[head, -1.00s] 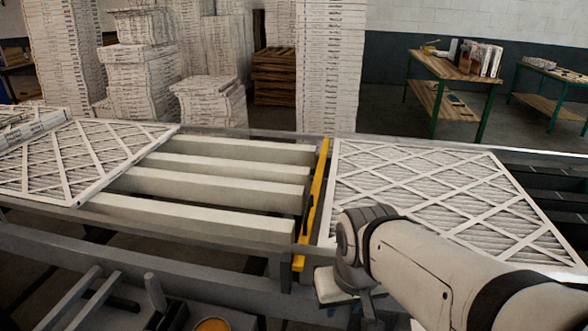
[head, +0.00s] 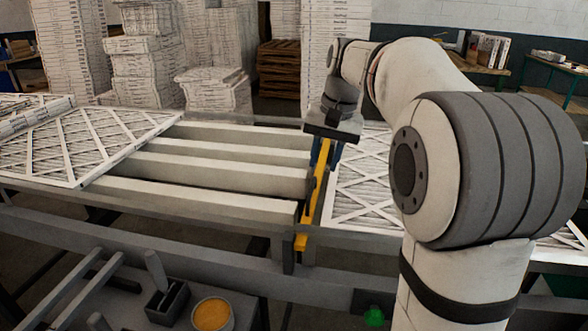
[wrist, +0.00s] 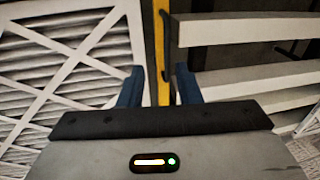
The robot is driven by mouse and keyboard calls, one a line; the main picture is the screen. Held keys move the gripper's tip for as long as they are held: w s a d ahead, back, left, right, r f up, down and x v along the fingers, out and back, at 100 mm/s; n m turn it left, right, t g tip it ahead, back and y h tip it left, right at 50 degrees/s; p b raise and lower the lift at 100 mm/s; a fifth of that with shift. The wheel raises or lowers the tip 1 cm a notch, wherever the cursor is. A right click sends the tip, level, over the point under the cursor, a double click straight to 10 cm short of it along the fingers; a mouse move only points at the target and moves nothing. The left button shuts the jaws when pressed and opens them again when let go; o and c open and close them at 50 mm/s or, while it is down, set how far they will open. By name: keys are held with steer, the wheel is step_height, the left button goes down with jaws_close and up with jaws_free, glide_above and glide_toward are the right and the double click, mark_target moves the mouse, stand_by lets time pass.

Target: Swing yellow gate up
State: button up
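The yellow gate (head: 317,195) is a narrow bar lying low across the conveyor, between the bare rollers and the filter on the right. Its far end is partly hidden by my gripper in the head view. My gripper (head: 324,152) points down over the gate's far part. In the wrist view, the two blue fingers of my gripper (wrist: 160,85) are apart. The yellow gate (wrist: 161,45) shows between them, with a gap on either side. I cannot tell whether the fingertips reach down beside the bar.
Pale rollers (head: 225,165) lie left of the gate. A white-framed filter (head: 90,145) lies further left, another filter (head: 352,195) lies right of the gate, partly behind my arm. Stacked filters (head: 145,60) stand behind the conveyor. A cup with yellow-orange contents (head: 212,314) is at the front.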

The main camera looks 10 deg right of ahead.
mark_target(313, 182)
steer(key=shift+m, duration=0.3)
steer(key=w+f, duration=0.1)
steer(key=f, duration=0.1)
steer(key=w+f+b, duration=0.1)
steer(key=f, duration=0.1)
steer(key=w+a+f, duration=0.1)
steer(key=w+f, duration=0.1)
steer(key=shift+f, duration=0.4)
steer(key=shift+d, duration=0.1)
steer(key=shift+c, duration=0.3)
jaws_close()
